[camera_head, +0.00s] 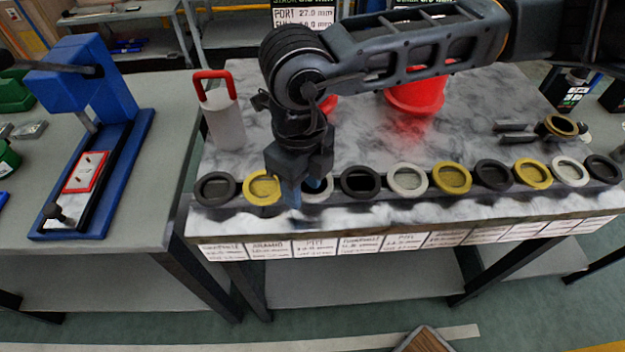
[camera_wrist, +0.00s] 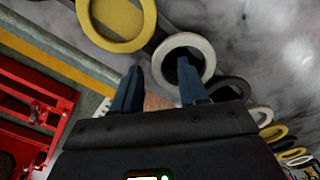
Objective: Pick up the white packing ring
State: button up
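Several rings lie in a row along the front of the marble-topped table. A white ring (camera_wrist: 205,48) sits under my gripper (camera_wrist: 158,72); in the head view it is partly hidden behind the fingers (camera_head: 305,190). My gripper points down and is open. In the wrist view one finger overlaps this ring's opening and the other is outside its rim, on the left. I cannot tell whether either finger touches it. Other white rings lie farther right (camera_head: 393,180) and near the right end (camera_head: 556,169).
A yellow ring (camera_head: 252,190) lies left of the white one and a black ring (camera_head: 346,184) right of it. A red-handled white container (camera_head: 224,122) and a red bowl (camera_head: 415,98) stand behind. A blue press (camera_head: 75,80) stands on the left table.

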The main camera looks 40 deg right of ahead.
grip_shut()
jog(key=shift+r, duration=0.1)
dwell(0.3)
